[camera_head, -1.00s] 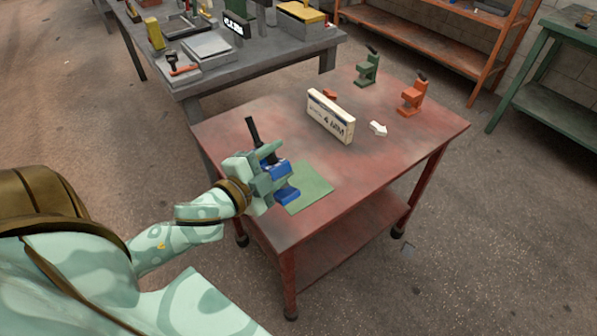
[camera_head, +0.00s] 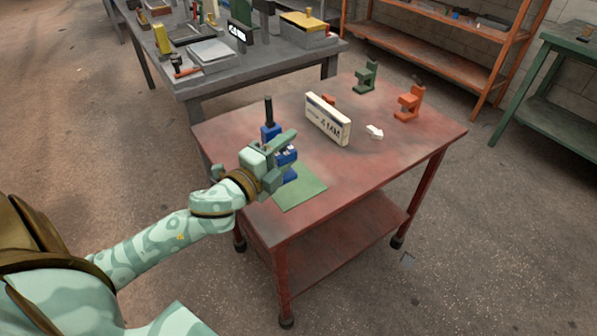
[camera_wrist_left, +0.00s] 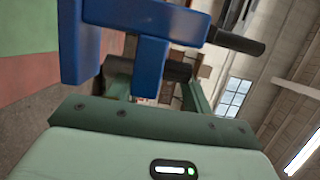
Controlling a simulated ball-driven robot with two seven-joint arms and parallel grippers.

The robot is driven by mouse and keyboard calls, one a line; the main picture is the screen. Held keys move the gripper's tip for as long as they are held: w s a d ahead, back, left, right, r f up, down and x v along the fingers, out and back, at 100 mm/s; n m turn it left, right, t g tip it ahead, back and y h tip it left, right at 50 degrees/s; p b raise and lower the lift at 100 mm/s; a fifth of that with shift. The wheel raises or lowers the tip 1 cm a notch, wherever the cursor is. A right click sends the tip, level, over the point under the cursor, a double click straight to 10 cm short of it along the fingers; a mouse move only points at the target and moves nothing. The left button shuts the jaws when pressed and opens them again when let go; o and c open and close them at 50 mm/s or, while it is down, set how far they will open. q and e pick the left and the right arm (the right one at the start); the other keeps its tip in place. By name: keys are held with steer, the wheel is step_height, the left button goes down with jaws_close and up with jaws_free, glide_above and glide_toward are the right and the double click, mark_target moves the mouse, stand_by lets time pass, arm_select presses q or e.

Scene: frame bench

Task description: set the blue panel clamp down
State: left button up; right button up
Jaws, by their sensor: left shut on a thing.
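The blue panel clamp (camera_head: 269,133), with a black handle pointing up, stands about upright in my left gripper (camera_head: 284,156). The gripper is shut on it; fingers hide its middle. The clamp's lower blue end shows just below the fingers, over the far left part of the green mat (camera_head: 304,191). I cannot tell whether it touches the mat. In the left wrist view the blue clamp (camera_wrist_left: 151,66) fills the upper middle, its black handle pointing right. My right gripper is not in view.
The red table (camera_head: 373,163) also holds a cream box sign (camera_head: 327,119), a white arrow (camera_head: 375,131), an orange clamp (camera_head: 409,103) and a green clamp (camera_head: 366,78). The table's front right is clear. A cluttered grey bench (camera_head: 240,68) stands behind.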

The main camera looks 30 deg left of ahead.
arm_select(q)
steer(key=w+f+b, duration=0.2)
steer(key=f, duration=0.1)
steer(key=w+f+b, duration=0.2)
steer(key=f, duration=0.1)
steer(key=w+a+f+b, duration=0.1)
steer(key=w+f+b, duration=0.1)
steer(key=f, duration=0.2)
steer(key=shift+r, duration=0.3)
steer(key=shift+f, duration=0.2)
steer(key=o, duration=1.3)
steer(key=shift+o, duration=0.2)
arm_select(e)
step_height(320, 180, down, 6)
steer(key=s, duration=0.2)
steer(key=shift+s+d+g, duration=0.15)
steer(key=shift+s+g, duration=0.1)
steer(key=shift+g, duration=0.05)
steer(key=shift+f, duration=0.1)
